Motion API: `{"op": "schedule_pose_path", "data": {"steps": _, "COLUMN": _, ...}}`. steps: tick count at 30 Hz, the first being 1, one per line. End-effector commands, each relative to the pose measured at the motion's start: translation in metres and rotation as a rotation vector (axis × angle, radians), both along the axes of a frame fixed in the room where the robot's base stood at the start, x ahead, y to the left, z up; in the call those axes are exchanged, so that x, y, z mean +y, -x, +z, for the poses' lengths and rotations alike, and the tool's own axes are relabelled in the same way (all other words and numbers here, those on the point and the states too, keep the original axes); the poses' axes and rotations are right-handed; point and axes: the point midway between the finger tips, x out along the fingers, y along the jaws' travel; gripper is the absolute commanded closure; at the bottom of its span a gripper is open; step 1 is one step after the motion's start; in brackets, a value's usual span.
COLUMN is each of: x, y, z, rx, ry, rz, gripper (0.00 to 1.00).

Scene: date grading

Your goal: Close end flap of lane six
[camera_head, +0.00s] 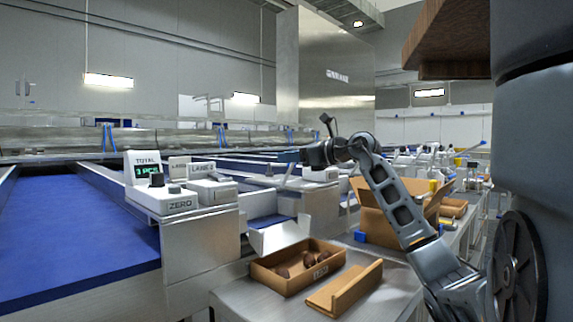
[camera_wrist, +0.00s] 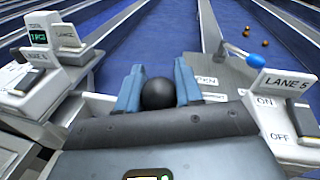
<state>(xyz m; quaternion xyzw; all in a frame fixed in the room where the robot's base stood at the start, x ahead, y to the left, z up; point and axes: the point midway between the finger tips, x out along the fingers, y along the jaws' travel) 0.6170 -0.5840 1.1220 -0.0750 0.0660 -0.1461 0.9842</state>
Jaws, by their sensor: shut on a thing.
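My gripper (camera_wrist: 158,92) has two blue fingers shut on a round black knob (camera_wrist: 158,94), which sits between the fingertips. What the knob is joined to is hidden below my wrist. In the head view, my gripper (camera_head: 312,154) is at the end of my outstretched arm, above the lane ends. A unit labelled LANE 5 (camera_wrist: 285,85), with ON and OFF marks, stands on the right. I cannot make out lane six's flap with certainty.
A blue-ended lever (camera_wrist: 254,61) stands near the LANE 5 unit. Blue belts (camera_head: 80,250) run back between metal walls. An open box of dates (camera_head: 275,280), its lid (camera_head: 345,287) and a larger carton (camera_head: 385,222) rest on the metal table below my arm.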

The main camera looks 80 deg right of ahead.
Motion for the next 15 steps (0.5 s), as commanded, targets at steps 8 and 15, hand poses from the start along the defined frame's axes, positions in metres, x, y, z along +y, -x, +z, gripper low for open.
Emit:
{"op": "schedule_pose_path", "data": {"steps": 8, "x": 0.0035, "y": 0.0072, "z": -0.0025, "rx": 0.001, "ry": 0.002, "rz": -0.001, "gripper": 1.00}}
{"op": "schedule_pose_path", "data": {"steps": 15, "x": 0.0041, "y": 0.0082, "z": -0.0021, "rx": 0.002, "ry": 0.001, "rz": -0.001, "gripper": 1.00}}
